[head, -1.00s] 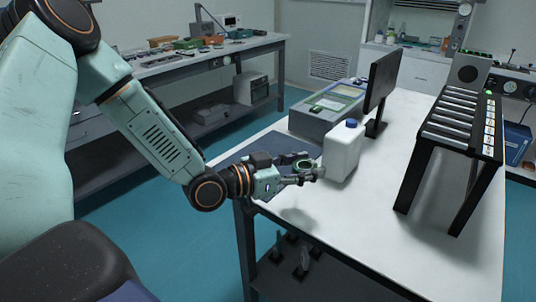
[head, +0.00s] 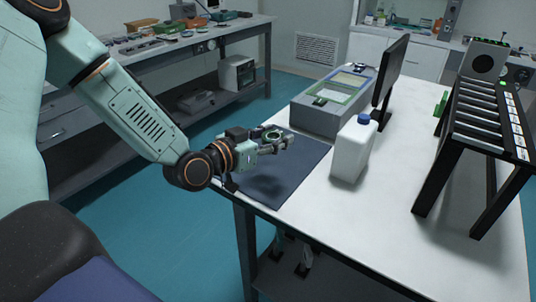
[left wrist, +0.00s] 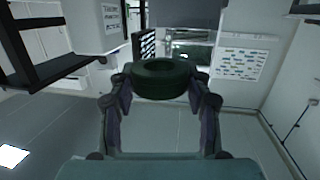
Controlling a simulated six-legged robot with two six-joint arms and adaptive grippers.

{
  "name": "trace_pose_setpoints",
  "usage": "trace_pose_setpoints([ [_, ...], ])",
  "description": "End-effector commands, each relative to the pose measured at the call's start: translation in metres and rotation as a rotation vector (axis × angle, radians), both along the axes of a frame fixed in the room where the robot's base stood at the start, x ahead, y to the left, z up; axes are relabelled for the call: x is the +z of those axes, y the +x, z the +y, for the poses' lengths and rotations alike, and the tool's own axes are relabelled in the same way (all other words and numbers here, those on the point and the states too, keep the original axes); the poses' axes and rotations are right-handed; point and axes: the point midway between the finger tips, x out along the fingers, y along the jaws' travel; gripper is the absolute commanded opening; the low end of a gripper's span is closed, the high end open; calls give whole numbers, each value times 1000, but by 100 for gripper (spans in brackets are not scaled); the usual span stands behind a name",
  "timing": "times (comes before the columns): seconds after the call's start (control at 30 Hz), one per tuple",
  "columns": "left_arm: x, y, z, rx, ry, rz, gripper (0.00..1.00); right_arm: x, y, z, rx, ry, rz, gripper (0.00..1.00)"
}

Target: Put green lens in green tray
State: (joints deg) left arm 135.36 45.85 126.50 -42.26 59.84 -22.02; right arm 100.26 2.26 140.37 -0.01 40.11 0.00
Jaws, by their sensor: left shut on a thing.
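The green lens (head: 272,135) is a dark green ring held in my left gripper (head: 282,142), above the dark mat on the near table. In the left wrist view the green lens (left wrist: 160,79) sits between the two fingers of my left gripper (left wrist: 162,92), which are shut on it. A grey box (head: 318,118) stands on the near table beyond the gripper. Its top has a green-rimmed opening (head: 343,98), which may be the green tray; I cannot be sure. A small dark green item lies near its front edge. My right gripper is not in view.
A white bottle with a blue cap (head: 351,152) stands right of the gripper. A monitor (head: 391,75) stands behind it, and a black rack (head: 470,123) at right. The dark mat (head: 293,175) is clear. Another bench (head: 165,52) with small parts stands at the back left.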

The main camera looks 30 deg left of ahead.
Motion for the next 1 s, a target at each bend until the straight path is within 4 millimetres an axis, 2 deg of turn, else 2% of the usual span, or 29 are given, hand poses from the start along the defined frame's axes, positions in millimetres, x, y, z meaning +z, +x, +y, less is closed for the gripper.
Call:
trace_pose_setpoints([
  [0.17,-3,0,6,33,6,5,12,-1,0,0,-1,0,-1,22],
  [0.5,-58,-1,3,35,24,-1,12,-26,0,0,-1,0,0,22],
  [0.7,-70,0,3,35,22,-1,12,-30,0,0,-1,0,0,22],
  [0.9,-98,1,5,35,23,0,12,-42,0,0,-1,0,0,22],
  [1.0,-103,1,5,35,22,-1,12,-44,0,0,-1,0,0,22],
])
